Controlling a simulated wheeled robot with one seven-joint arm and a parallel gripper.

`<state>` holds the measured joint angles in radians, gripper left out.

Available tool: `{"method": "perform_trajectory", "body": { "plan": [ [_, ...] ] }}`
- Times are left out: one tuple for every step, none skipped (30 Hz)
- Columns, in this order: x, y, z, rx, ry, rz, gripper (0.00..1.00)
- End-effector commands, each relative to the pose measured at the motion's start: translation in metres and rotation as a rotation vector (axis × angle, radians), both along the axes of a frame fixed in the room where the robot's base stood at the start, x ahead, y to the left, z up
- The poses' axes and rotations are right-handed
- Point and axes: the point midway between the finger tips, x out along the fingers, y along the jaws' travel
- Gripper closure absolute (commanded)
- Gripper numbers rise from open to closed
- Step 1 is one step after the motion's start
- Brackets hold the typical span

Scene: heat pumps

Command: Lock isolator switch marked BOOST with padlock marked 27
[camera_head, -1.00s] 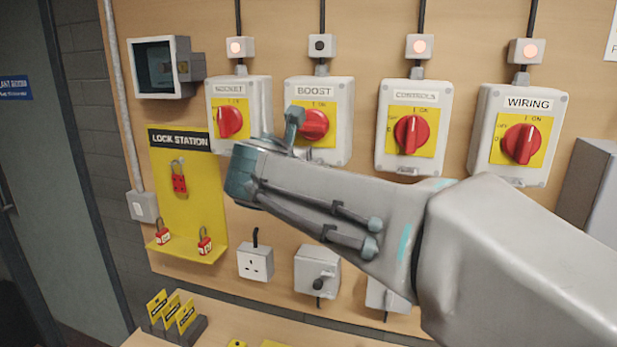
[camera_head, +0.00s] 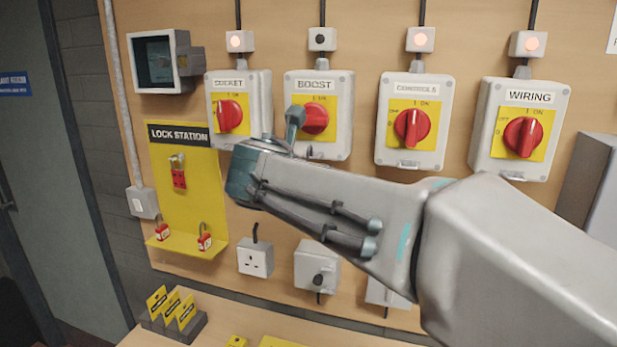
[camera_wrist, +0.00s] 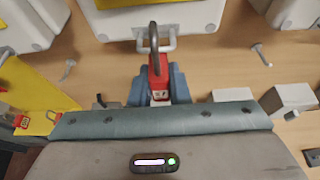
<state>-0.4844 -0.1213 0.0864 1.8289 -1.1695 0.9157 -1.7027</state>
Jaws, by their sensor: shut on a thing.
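The BOOST isolator (camera_head: 340,88) is a white box with a red knob (camera_head: 316,119) on a yellow plate; my wrist covers its lower left part. In the wrist view my gripper (camera_wrist: 159,90) is shut on a red padlock (camera_wrist: 158,75), held upright with its shackle upward. A small white hasp loop (camera_wrist: 173,40) juts from the bottom of a box there. The shackle overlaps this loop in the picture; I cannot tell whether it passes through it. The padlock's number is too small to read.
The SOCKET (camera_head: 250,83), CONTROLS (camera_head: 393,158) and WIRING (camera_head: 483,160) isolators flank it, with lit lamps; the BOOST lamp (camera_head: 321,40) is dark. The yellow lock station (camera_head: 190,210) holds two red padlocks and a red hasp (camera_head: 179,178). A socket outlet (camera_head: 255,262) is below.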

Motion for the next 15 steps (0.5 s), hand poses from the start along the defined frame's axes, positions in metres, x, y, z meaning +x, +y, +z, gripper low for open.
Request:
{"method": "perform_trajectory", "body": {
  "plan": [
    [0.0000, 0.0000, -0.0017, 0.000, 0.000, 0.000, 1.00],
    [0.0000, 0.0000, -0.0023, 0.000, 0.000, 0.000, 1.00],
    [0.0000, 0.0000, -0.0031, 0.000, 0.000, 0.000, 1.00],
    [0.0000, -0.0001, -0.0037, 0.000, 0.000, 0.000, 1.00],
    [0.0000, -0.0001, -0.0043, 0.000, 0.000, 0.000, 1.00],
    [0.0000, -0.0001, -0.0051, 0.000, 0.000, 0.000, 1.00],
    [0.0001, -0.0001, -0.0058, 0.000, 0.000, 0.000, 1.00],
    [0.0000, -0.0001, -0.0064, 0.000, 0.000, 0.000, 1.00],
    [0.0000, -0.0001, -0.0072, 0.000, 0.000, 0.000, 1.00],
    [0.0001, -0.0001, -0.0078, 0.000, 0.000, 0.000, 1.00],
    [0.0000, -0.0002, -0.0084, 0.000, 0.000, 0.000, 1.00],
    [0.0000, -0.0002, -0.0092, 0.000, 0.000, 0.000, 1.00],
    [0.0001, -0.0002, -0.0098, 0.000, 0.000, 0.000, 1.00],
    [0.0000, -0.0002, -0.0104, 0.000, 0.000, 0.000, 1.00],
    [0.0000, -0.0002, -0.0112, 0.000, 0.000, 0.000, 1.00]
  ]
}}
